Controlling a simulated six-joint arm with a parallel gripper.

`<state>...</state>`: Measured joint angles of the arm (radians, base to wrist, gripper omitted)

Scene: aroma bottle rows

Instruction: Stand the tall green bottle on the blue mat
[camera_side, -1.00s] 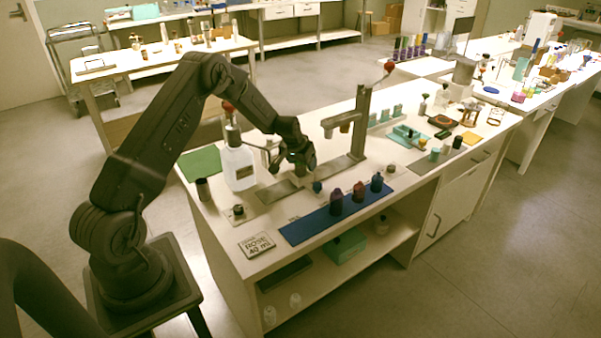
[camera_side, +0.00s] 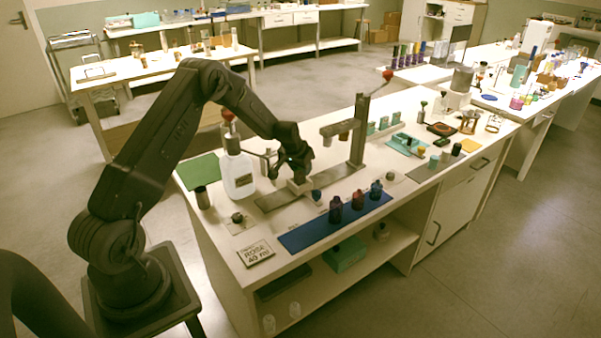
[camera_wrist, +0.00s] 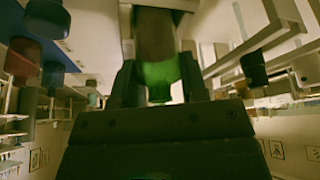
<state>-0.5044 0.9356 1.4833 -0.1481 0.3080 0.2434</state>
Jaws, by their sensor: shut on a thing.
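My gripper (camera_side: 299,180) is over the bench, just behind the blue mat (camera_side: 300,238). In the wrist view its two dark fingers (camera_wrist: 158,85) are shut on the green bottle (camera_wrist: 158,72), which shows bright green between them. In the side view the held bottle is mostly hidden by the gripper, and I cannot tell whether it touches the bench. A dark violet bottle (camera_side: 336,211), a red-brown bottle (camera_side: 357,200) and a dark blue bottle (camera_side: 376,190) stand in a row on the mat's right part. The mat's left part is bare.
A large white bottle (camera_side: 238,178) stands left of my gripper. A grey stand with a post (camera_side: 358,135) rises to its right. A small blue-topped item (camera_side: 316,196) sits between gripper and mat. A label card (camera_side: 255,253) lies at the mat's left.

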